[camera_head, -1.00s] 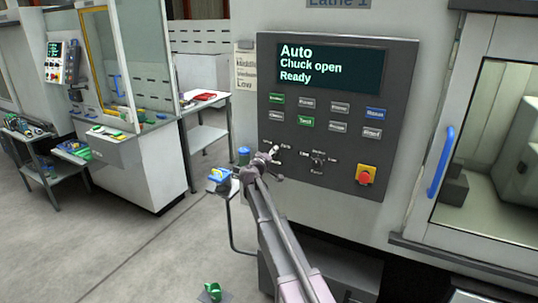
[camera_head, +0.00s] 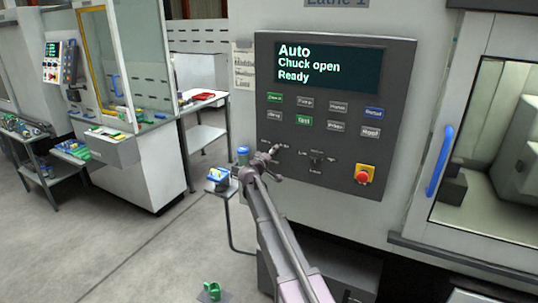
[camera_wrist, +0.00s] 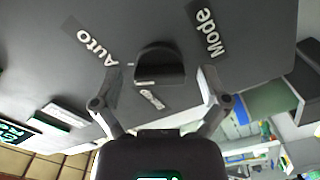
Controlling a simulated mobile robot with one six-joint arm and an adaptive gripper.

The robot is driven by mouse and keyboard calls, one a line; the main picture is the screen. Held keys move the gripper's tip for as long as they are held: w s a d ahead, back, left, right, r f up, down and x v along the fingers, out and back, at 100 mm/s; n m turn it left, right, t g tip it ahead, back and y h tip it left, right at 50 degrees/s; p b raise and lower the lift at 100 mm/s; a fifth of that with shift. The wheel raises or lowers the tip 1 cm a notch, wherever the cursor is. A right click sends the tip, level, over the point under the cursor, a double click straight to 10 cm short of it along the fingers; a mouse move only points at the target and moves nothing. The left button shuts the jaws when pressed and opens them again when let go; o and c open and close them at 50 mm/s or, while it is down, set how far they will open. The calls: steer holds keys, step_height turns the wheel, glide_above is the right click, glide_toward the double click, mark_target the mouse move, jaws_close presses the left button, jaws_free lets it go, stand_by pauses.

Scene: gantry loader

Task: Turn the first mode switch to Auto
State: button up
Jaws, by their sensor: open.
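The Lathe 1 control panel (camera_head: 345,110) is dark grey, and its screen (camera_head: 318,65) reads "Auto, Chuck open, Ready". My gripper (camera_head: 277,160) is at the panel's lower left and hides most of the first mode switch in the head view. In the wrist view the switch's dark knob (camera_wrist: 160,66) sits between my two spread fingers (camera_wrist: 160,85), with no clear contact. The label Auto (camera_wrist: 91,42) is on one side of the knob and the label Mode (camera_wrist: 207,28) on the other. A light mark (camera_wrist: 152,98) shows beside the knob.
A second rotary switch (camera_head: 317,158) is right of my gripper. A red emergency stop on a yellow plate (camera_head: 364,174) is further right. The lathe door has a blue handle (camera_head: 438,162). A small stand with a blue item (camera_head: 217,175) is left of my arm.

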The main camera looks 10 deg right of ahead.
steer(key=shift+a, duration=0.1)
steer(key=v, duration=1.2)
stand_by(0.4)
steer(key=s+d+f+m+g+y, duration=0.1)
steer(key=s+d+f+m+g, duration=0.1)
steer(key=s+d+f+g, duration=0.55)
steer(key=s+d+f+m+g+y, duration=0.1)
steer(key=s+d+f+m+g, duration=0.3)
steer(key=s, duration=0.6)
steer(key=s+a+f+g+y, duration=0.1)
steer(key=s+a+f+y, duration=0.1)
steer(key=s, duration=0.7)
steer(key=s+a+f+n+g+y, duration=0.1)
steer(key=s+a+f+g+y, duration=0.1)
steer(key=s+f+y, duration=0.3)
steer(key=s+a+y, duration=0.1)
steer(key=s, duration=0.3)
steer(key=shift+s+y, duration=0.3)
steer(key=shift+s, duration=0.05)
